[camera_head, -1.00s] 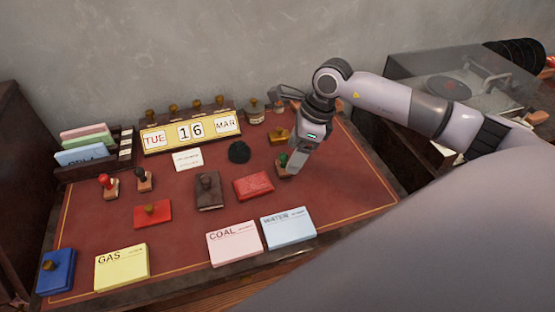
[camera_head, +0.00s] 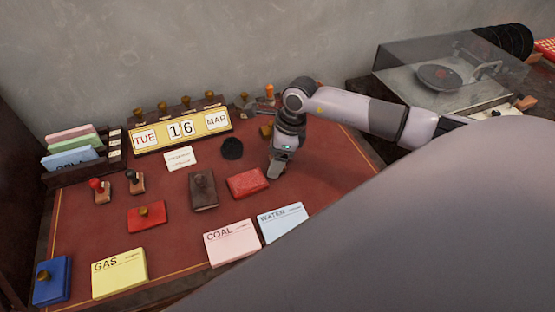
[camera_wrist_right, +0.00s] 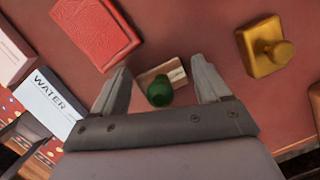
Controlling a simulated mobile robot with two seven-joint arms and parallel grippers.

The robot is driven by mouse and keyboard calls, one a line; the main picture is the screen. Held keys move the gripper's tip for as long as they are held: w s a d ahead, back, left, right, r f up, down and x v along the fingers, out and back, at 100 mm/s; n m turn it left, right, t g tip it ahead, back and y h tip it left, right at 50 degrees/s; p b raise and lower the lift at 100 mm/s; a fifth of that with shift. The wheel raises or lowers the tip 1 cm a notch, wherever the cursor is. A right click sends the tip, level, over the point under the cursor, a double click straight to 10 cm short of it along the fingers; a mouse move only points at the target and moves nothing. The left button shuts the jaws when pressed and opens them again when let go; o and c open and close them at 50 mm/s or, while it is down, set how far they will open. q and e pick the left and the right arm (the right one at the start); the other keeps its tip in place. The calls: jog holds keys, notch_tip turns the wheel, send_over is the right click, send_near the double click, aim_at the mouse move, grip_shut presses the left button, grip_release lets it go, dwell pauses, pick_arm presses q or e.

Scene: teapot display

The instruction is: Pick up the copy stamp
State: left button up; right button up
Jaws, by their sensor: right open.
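A stamp with a green knob (camera_wrist_right: 159,93) and a pale wooden base shows in the right wrist view, between the fingers of my right gripper (camera_wrist_right: 160,72). The fingers are open, one on each side of it, with gaps left. No label on it can be read. In the head view my right gripper (camera_head: 275,170) points down over the right part of the desk and hides this stamp. Other stamps, with a red knob (camera_head: 96,185) and a black knob (camera_head: 132,176), stand at the left. My left gripper is not in view.
A yellow stamp (camera_wrist_right: 268,48) and a red book-like block (camera_wrist_right: 96,32) flank the green one. The blue WATER cards (camera_head: 283,222), pink COAL cards (camera_head: 231,243) and brown block (camera_head: 203,190) lie nearby. The date display (camera_head: 181,131) stands behind.

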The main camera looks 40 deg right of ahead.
jog(key=c, duration=0.8)
jog(key=shift+r, duration=0.15)
notch_tip(320, 180, up, 20)
jog(key=shift+f+b, duration=0.1)
jog(key=shift+b, duration=0.3)
